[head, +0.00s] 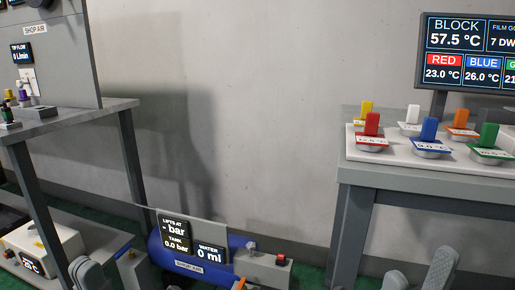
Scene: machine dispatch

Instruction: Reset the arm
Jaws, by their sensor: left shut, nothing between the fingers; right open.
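My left gripper (86,273) shows at the bottom left edge of the head view as a grey rounded shape. It is shut and empty, in front of the low shelf area. My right gripper (419,274) shows at the bottom right edge, with two grey fingers apart. It is open and empty, in front of the right table's lower part. Most of both arms is out of the frame.
A table (362,176) at right bears several coloured handled pieces and a monitor (466,52). A bench (70,120) stands at left. A blue tank (160,252) with displays sits low in the middle. A white box (42,245) is at bottom left. The space before the wall is open.

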